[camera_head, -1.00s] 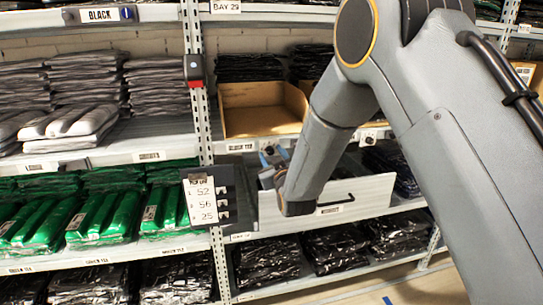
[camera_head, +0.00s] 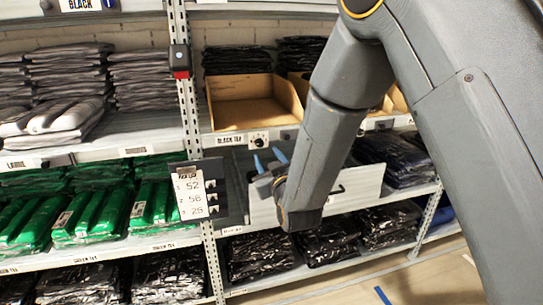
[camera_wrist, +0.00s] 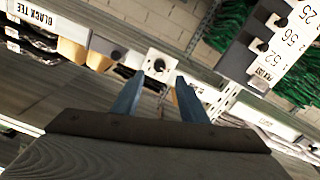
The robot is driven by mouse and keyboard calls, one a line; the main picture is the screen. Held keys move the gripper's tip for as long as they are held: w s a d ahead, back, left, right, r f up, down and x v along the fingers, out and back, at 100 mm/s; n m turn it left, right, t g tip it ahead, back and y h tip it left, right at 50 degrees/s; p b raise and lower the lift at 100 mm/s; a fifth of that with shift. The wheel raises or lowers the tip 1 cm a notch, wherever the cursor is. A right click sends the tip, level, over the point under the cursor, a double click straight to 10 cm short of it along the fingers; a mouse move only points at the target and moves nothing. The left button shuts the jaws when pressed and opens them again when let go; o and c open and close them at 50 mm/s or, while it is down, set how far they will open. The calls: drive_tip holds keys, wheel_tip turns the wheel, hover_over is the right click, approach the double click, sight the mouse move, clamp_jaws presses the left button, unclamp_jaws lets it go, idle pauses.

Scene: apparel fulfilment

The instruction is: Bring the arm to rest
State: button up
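My arm comes in from the upper right of the head view and bends down in front of the shelf rack. My gripper (camera_head: 269,162) is partly hidden behind my wrist, with its two blue fingertips pointing up. In the wrist view the fingers of my gripper (camera_wrist: 158,92) stand apart with nothing between them. A white drawer front (camera_head: 352,193) with a dark handle is behind my wrist in the head view, and my wrist covers its middle. I cannot tell whether my gripper touches the drawer.
A rack post (camera_head: 189,105) carries a sign (camera_head: 190,194) with numbers, left of my gripper. Green packs (camera_head: 91,212) and dark folded garments fill the left shelves. An open cardboard bin (camera_head: 250,103) sits above the drawer. Bare floor (camera_head: 425,285) shows at the lower right.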

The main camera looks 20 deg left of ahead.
drive_tip(key=s+d+f+m+g+h, duration=0.2)
drive_tip(key=d, duration=0.6)
drive_tip(key=s+d+f+m+g+h+p, duration=0.1)
drive_tip(key=s+d+f+g+h, duration=0.15)
drive_tip(key=d, duration=0.65)
drive_tip(key=s+d+f+m+g+h, duration=0.1)
drive_tip(key=d+f+m+g+h, duration=0.15)
drive_tip(key=d, duration=0.55)
drive_tip(key=s+d+m+g+h, duration=0.1)
drive_tip(key=s+d+m+g, duration=0.1)
drive_tip(key=s+d+g, duration=0.2)
drive_tip(key=s+d+r+m+g+h+p, duration=0.1)
drive_tip(key=s+d+g, duration=0.3)
drive_tip(key=s+d, duration=0.7)
drive_tip(key=s+m, duration=0.1)
drive_tip(key=s, duration=0.8)
drive_tip(key=shift+d+h, duration=0.2)
drive_tip(key=shift+h, duration=0.1)
drive_tip(key=shift+w, duration=0.1)
drive_tip(key=shift+c, duration=0.6)
